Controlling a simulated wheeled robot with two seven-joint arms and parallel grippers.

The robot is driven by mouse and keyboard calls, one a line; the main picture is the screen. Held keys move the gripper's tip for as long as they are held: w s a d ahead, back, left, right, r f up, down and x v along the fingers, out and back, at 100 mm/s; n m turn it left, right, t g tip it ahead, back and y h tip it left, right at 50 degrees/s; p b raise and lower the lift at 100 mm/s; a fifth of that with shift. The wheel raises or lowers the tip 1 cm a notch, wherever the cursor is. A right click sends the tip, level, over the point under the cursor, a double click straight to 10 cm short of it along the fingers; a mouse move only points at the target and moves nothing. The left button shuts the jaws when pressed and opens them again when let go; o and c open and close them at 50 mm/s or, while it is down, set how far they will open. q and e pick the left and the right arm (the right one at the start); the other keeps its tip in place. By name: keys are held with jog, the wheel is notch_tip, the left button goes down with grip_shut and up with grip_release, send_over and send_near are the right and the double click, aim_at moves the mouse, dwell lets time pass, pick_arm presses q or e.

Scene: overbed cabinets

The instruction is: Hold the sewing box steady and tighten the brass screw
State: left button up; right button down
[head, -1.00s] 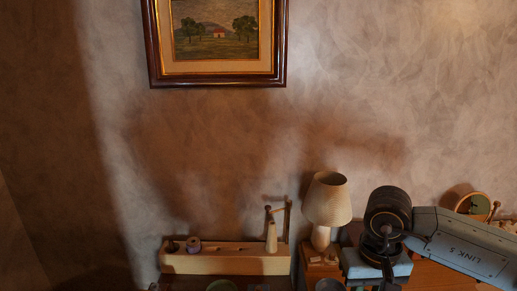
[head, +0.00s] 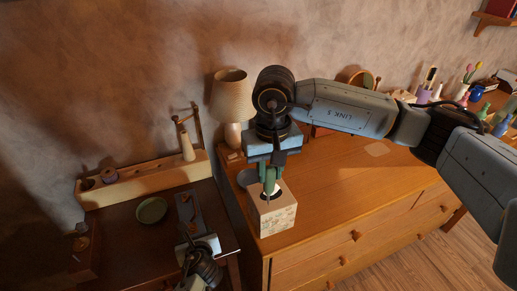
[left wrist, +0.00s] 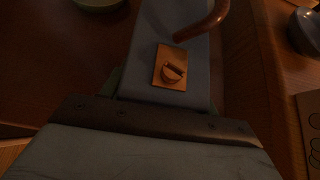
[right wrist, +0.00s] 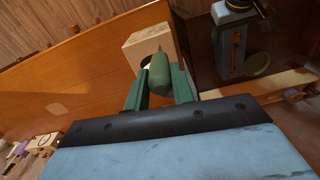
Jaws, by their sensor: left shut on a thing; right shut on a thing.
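The sewing box (head: 186,207) is a long grey-blue box on the dark table at lower left. In the left wrist view its top carries a brass plate with a slotted brass screw (left wrist: 173,72) and a curved brown handle (left wrist: 207,22). My left gripper (head: 198,242) is shut on the near end of the box. My right gripper (head: 270,172) is shut on a green-handled screwdriver (right wrist: 159,73), apart from the sewing box. The screwdriver points down at a pale patterned box (head: 272,216) with a dark opening; I cannot tell whether its tip is inside.
A wooden rack (head: 145,182) with a spool stands behind the sewing box, beside a green dish (head: 151,210). A lamp (head: 230,105) stands at the back. The dresser top (head: 345,190) is largely clear to the right; bottles crowd its far right end.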

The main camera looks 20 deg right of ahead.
jog(key=w+a+f+m, duration=0.1)
jog(key=w+a+m, duration=0.2)
jog(key=a+m, duration=0.6)
jog(key=w+a+f+m, duration=0.2)
jog(key=a+m, duration=0.8)
jog(key=m, duration=1.2)
jog(key=shift+w+a, duration=0.3)
jog(key=shift+w, duration=0.45)
notch_tip(320, 180, down, 5)
jog(key=n, duration=0.9)
jog(key=shift+r, duration=0.15)
jog(key=shift+f, duration=0.8)
